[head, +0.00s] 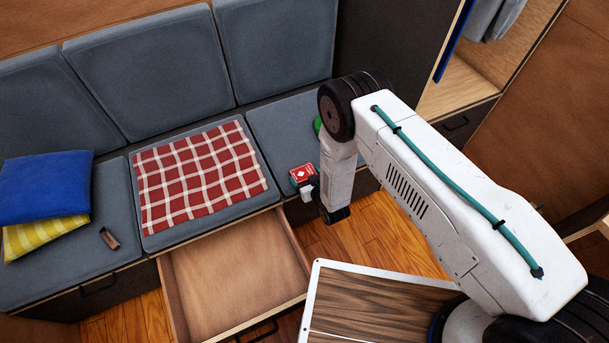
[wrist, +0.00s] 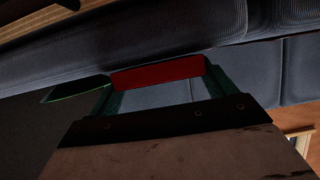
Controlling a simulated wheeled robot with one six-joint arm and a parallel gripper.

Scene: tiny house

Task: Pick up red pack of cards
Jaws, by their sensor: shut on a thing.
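The red pack of cards (head: 303,174) shows at the end of my arm in the head view, over the front edge of the right seat cushion. In the wrist view the red pack (wrist: 158,73) lies between the fingertips of my gripper (wrist: 158,82). My gripper, seen in the head view (head: 308,186), is shut on the pack. I cannot tell from these frames how far the pack is from the cushion.
The grey sofa (head: 277,124) runs along the back, with a red checked cloth (head: 199,172) and a blue pillow (head: 45,186). An open, empty drawer (head: 235,270) sticks out below the seat. A wooden-topped table (head: 365,305) stands in front. A green object (head: 317,125) is partly hidden by my arm.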

